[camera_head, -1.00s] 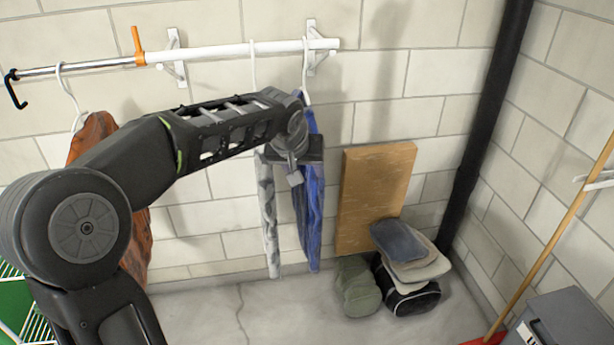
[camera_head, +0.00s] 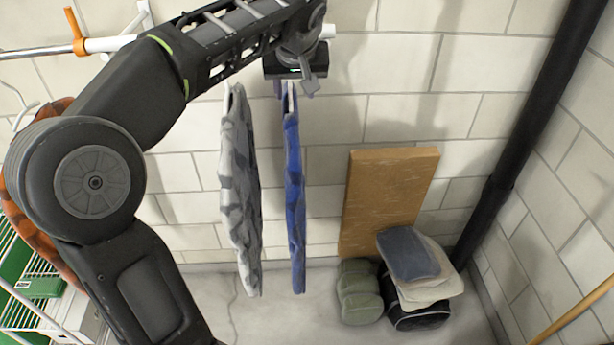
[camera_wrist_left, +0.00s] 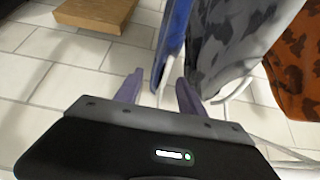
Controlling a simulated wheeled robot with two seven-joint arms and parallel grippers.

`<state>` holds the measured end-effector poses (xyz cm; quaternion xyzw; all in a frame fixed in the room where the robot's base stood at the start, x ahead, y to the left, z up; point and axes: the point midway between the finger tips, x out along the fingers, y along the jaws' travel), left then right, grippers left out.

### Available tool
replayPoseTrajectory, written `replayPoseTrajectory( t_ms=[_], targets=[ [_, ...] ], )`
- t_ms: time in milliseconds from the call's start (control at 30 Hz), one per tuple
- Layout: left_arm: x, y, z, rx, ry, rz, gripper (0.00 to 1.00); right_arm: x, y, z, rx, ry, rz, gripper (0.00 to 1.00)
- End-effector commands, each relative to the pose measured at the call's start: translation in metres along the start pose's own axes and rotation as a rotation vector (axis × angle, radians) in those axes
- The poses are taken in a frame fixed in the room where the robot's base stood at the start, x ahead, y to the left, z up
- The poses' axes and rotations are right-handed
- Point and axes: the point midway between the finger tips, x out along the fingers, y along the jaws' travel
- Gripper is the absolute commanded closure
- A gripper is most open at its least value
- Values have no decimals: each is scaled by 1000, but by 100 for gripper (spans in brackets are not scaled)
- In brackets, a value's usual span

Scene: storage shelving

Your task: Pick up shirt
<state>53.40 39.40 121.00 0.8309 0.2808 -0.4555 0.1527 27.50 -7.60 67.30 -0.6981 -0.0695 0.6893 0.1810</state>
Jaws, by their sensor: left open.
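A blue garment (camera_head: 295,195) and a grey camouflage-patterned garment (camera_head: 240,190) hang side by side from the rail. A rust-orange garment (camera_head: 45,235) hangs at the far left, partly behind my arm. My left gripper (camera_head: 292,86) is at the top of the blue garment, and my arm hides most of the hangers. In the left wrist view the open fingers (camera_wrist_left: 158,82) are on either side of the end of the blue garment (camera_wrist_left: 173,38) and a white hanger. The grey garment (camera_wrist_left: 225,40) is just right of the fingers. I cannot tell whether the fingers touch anything. My right gripper is not in view.
The white rail (camera_head: 105,43) with an orange clip runs along the block wall. A brown board (camera_head: 388,200) leans on the wall, with folded cloths (camera_head: 410,255) and a green roll (camera_head: 357,290) at its foot. A black pipe (camera_head: 525,120) stands right. A wire shelf is lower left.

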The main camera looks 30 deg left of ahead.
Motion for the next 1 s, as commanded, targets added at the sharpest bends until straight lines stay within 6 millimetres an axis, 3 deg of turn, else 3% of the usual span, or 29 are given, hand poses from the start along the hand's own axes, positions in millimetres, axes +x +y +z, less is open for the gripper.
replayPoseTrajectory(
  t_ms=[333,600,1000],
  targets=[
    [1,0,0,0,-1,0,53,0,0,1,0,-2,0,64],
    [25,-1,0,0,-2,-1,53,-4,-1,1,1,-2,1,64],
    [31,-1,0,1,-2,-1,53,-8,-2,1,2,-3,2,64]
  ],
)
